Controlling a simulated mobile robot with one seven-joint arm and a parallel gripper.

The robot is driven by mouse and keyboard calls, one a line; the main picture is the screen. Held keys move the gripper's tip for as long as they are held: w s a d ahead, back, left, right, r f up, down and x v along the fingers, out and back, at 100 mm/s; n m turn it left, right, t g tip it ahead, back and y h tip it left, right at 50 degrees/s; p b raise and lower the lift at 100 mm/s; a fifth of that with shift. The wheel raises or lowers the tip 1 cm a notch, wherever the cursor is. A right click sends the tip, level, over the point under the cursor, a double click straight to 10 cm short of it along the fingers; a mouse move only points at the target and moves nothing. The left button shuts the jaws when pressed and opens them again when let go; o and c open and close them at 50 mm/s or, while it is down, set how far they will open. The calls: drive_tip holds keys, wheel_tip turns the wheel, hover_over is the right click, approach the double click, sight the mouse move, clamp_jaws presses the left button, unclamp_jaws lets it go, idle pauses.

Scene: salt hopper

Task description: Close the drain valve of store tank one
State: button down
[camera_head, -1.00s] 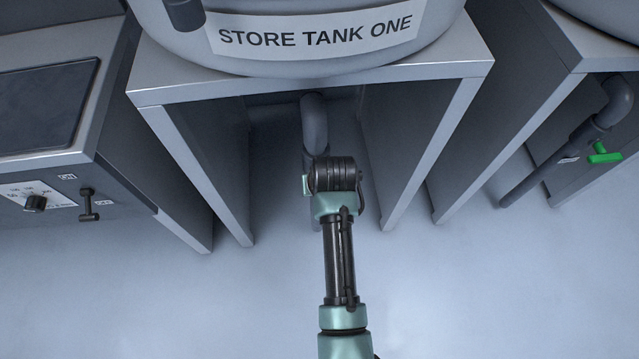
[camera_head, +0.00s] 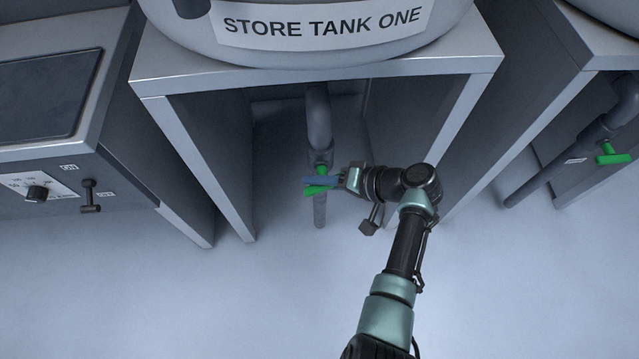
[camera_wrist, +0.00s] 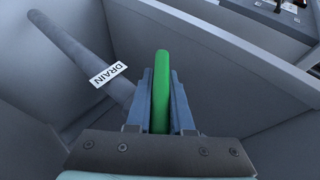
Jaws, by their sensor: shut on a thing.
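Store tank one (camera_head: 320,45) stands on a grey stand, with its name label on the front. A grey drain pipe (camera_head: 318,115) comes down under it. The green drain valve handle (camera_head: 322,171) is on this pipe and lies crosswise to it in the head view. My gripper (camera_head: 318,182) reaches it from the right and is shut on the handle. In the wrist view the green handle (camera_wrist: 162,85) stands between my two fingers (camera_wrist: 160,105), its tip sticking out past them. The pipe with a DRAIN label (camera_wrist: 108,74) runs at the left.
The stand's side panels (camera_head: 190,150) and (camera_head: 440,140) leave a narrow bay around the pipe. At right is another tank's pipe with a green handle (camera_head: 612,154). At left is a control cabinet (camera_head: 60,150) with a knob and a lever. The floor in front is clear.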

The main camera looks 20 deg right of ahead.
drive_tip(key=shift+a+r+m+t+y+b, duration=0.15)
drive_tip(key=shift+m+t+y+b, duration=0.5)
drive_tip(key=shift+y+b, duration=1)
drive_tip(key=shift+r+m+t+y+b, duration=0.15)
drive_tip(key=shift+m+t+y+b, duration=0.2)
drive_tip(key=shift+t+y+b, duration=1.15)
drive_tip(key=shift+r+g+h+b, duration=0.1)
drive_tip(key=shift+g+h+b, duration=0.15)
drive_tip(key=shift+g+b, duration=0.3)
drive_tip(key=c, duration=0.8)
unclamp_jaws()
drive_tip(key=v, duration=1.3)
drive_tip(key=shift+w, duration=0.1)
